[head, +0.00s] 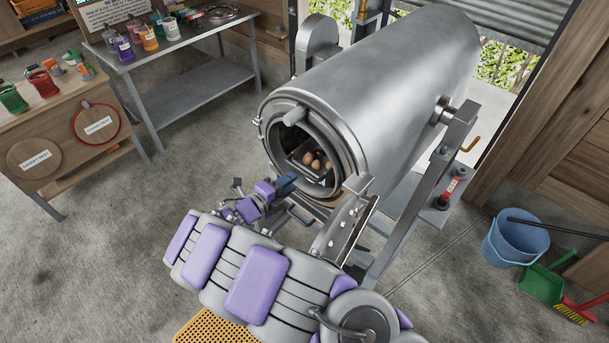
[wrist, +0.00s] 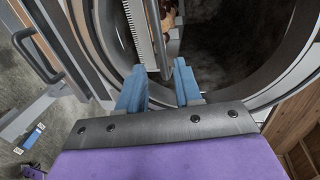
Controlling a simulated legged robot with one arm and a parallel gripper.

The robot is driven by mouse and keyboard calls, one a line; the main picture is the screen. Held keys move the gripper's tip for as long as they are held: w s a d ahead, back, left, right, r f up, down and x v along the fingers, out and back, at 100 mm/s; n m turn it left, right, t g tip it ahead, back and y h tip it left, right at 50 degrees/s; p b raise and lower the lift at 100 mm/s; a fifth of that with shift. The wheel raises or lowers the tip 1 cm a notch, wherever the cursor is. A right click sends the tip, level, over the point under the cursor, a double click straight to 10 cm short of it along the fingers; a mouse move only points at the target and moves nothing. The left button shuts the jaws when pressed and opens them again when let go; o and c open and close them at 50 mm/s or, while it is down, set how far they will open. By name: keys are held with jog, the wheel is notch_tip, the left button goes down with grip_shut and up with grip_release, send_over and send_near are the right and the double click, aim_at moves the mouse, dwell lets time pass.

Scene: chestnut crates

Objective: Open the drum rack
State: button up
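The large metal drum (head: 395,85) lies on its side on a stand, with its round front mouth open. Inside, the rack (head: 303,158) holds several brown rounded pieces (head: 315,162). In the wrist view, the rack (wrist: 158,35) shows as a metal bar and a ribbed strip at the top, with brown pieces beside it. My gripper (head: 287,183) is at the lower left of the drum mouth. In the wrist view, my gripper (wrist: 158,78) has its two blue fingers apart, with the end of the rack's bar seen between their tips. I cannot tell whether they touch it.
An opened metal door (head: 345,228) hangs below right of the mouth; a handle (wrist: 38,52) shows at left in the wrist view. A metal table (head: 190,65) and wooden counter (head: 65,120) stand left. A blue bucket (head: 513,238) and green dustpan (head: 541,283) sit right.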

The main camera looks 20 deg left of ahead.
aim_at(305, 171)
jog(key=b+x, duration=0.1)
jog(key=x, duration=0.6)
jog(key=shift+w+d, duration=0.15)
jog(key=shift+w, duration=0.25)
jog(key=shift+f, duration=0.1)
grip_shut()
